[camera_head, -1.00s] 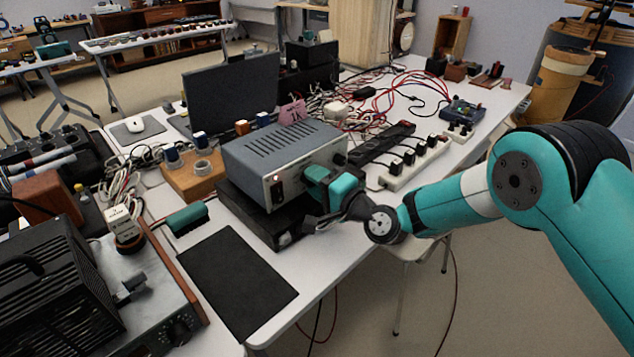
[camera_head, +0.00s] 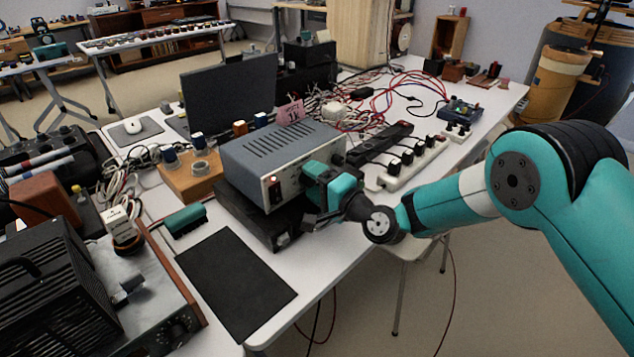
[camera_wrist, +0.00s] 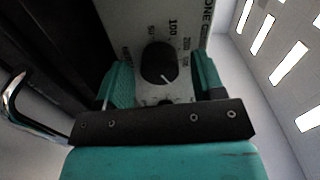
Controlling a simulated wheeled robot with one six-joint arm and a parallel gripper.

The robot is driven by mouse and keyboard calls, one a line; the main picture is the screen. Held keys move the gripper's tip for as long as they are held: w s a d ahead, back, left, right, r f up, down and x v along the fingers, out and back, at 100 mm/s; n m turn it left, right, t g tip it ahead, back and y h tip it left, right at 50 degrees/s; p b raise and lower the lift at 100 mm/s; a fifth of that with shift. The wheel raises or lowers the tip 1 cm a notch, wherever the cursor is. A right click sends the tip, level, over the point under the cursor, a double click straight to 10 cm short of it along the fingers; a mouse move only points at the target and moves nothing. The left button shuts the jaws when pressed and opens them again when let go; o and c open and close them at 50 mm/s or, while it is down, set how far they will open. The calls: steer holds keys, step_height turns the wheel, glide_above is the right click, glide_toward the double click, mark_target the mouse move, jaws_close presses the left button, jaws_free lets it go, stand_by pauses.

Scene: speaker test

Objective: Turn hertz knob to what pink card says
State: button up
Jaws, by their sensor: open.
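A grey metal box (camera_head: 283,145) with a slotted top stands on a black box on the table. Its front panel faces my gripper (camera_head: 318,187). The pink card (camera_head: 291,112) stands behind the grey box; its dark marking is too small to read. In the wrist view a round black knob (camera_wrist: 158,62) with a short white line sits on the panel, and "100" is printed beside it. The line points toward the lower right of that view. My gripper (camera_wrist: 164,82) is open, with one teal finger on each side of the knob. I cannot tell whether they touch it.
A white power strip (camera_head: 413,163) with black plugs lies to the right of the grey box. A black mat (camera_head: 235,285) lies in front, and a laptop (camera_head: 232,95) stands behind. Red cables (camera_head: 385,83) are tangled at the back.

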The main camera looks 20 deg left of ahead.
steer(key=shift+d, duration=0.1)
steer(key=b+v, duration=1.1)
steer(key=v, duration=0.6)
steer(key=shift+d, duration=0.1)
